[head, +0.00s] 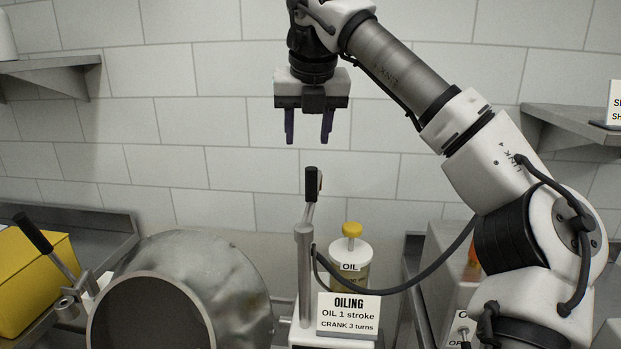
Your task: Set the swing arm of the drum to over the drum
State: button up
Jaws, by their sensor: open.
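The drum (205,275) is a large grey metal vessel at the lower left, its dark open mouth facing me. Just right of it stands a grey metal post (304,270) with a short upright lever and black grip (313,184) on top; this looks like the swing arm, but how it is turned is hard to tell. My gripper (309,127) points down with its two dark purple fingers apart and empty. It hangs above the black grip, with a clear gap between them.
An oil bottle (351,262) with a yellow cap stands right of the post, behind an "OILING" sign (348,315). A black-handled crank (50,250) and a yellow box (30,285) are at the left. Shelves (565,122) jut from the tiled wall.

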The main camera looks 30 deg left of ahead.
aim_at(311, 182)
jog(key=p+x, duration=0.1)
jog(key=x, duration=0.3)
jog(key=p+x, duration=0.1)
jog(key=x, duration=0.3)
jog(key=w+d+p+x, duration=0.1)
jog(key=x, duration=0.4)
jog(key=shift+f, duration=0.15)
grip_shut()
